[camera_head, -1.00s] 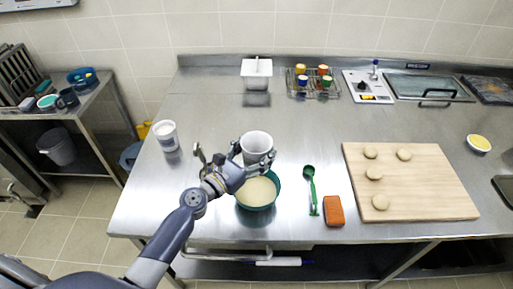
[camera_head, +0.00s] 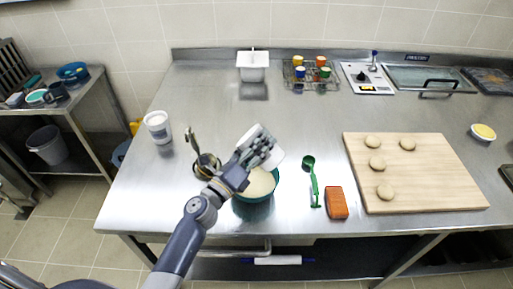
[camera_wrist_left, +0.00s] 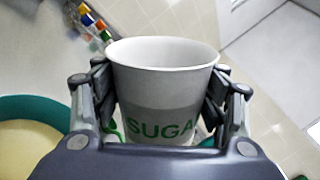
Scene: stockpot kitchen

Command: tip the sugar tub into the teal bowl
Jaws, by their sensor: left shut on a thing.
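The sugar tub (camera_head: 278,158) is white and is held tilted above the teal bowl in the head view. In the left wrist view the sugar tub (camera_wrist_left: 165,98) shows green "SUGA" lettering and a pale inside; I cannot tell how much it holds. My left gripper (camera_head: 262,152) is shut on the tub, with fingers on both sides of it. The teal bowl (camera_head: 252,213) stands on the steel counter below, partly hidden by my gripper, with cream-coloured contents. Its rim also shows at the left of the left wrist view (camera_wrist_left: 62,108). My right gripper is out of view.
A white labelled tub (camera_head: 158,128) and a metal ladle-like thing (camera_head: 207,168) stand left of the bowl. A green spoon (camera_head: 314,185), an orange sponge (camera_head: 336,203) and a wooden board (camera_head: 425,185) with several dough rounds lie right. The counter behind is mostly clear.

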